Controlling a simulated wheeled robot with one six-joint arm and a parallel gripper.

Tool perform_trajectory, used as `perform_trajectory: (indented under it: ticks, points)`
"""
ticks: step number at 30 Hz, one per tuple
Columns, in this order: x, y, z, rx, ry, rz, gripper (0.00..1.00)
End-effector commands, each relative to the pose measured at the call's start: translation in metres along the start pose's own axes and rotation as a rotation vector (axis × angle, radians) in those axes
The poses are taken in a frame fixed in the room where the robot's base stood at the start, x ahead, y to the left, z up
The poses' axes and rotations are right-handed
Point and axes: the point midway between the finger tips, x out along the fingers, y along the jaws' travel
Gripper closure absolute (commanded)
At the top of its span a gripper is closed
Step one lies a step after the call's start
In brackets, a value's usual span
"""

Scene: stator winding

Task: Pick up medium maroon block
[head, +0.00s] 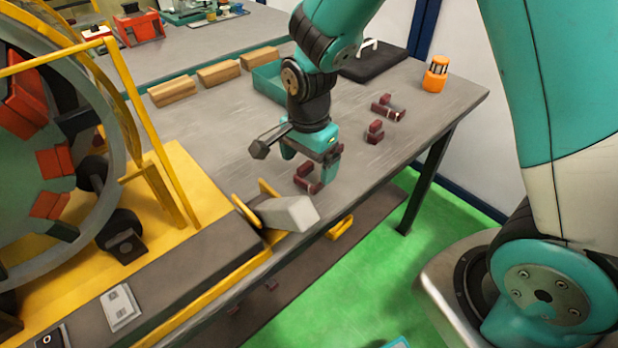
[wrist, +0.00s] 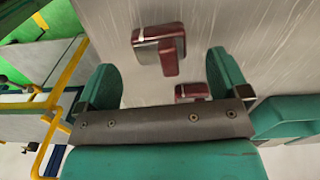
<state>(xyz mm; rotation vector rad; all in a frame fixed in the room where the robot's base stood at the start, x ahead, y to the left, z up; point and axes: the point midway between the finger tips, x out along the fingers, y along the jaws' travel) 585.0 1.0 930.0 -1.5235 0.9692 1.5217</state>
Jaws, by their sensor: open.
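Three maroon blocks with pale bands sit on the grey table in the head view. The nearest maroon block (head: 304,183) is right by my gripper (head: 310,164), partly hidden by it. A smaller-looking maroon block (head: 375,133) stands further right, and a longer one (head: 388,109) behind it. In the wrist view my gripper (wrist: 162,72) is open with fingers apart. A maroon piece (wrist: 170,62) shows just ahead of and between the fingers. Another maroon piece (wrist: 192,91) is partly hidden by the gripper body; I cannot tell whether they are joined. Nothing is held.
A teal tray (head: 268,82), several wooden blocks (head: 220,72), a black case (head: 375,64) and an orange container (head: 435,74) are on the table. The yellow-framed stator machine (head: 150,190) and a grey box (head: 290,213) are to the left and front.

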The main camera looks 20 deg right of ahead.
Motion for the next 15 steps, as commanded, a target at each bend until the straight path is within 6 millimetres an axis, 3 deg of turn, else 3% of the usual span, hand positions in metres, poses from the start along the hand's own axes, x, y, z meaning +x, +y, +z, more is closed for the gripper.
perform_trajectory:
  ticks: [6,15]
  points:
    - [0.034,0.002,-0.001,0.000,-0.001,0.006,0.06]
    - [0.043,0.001,-0.001,0.000,0.000,0.001,0.06]
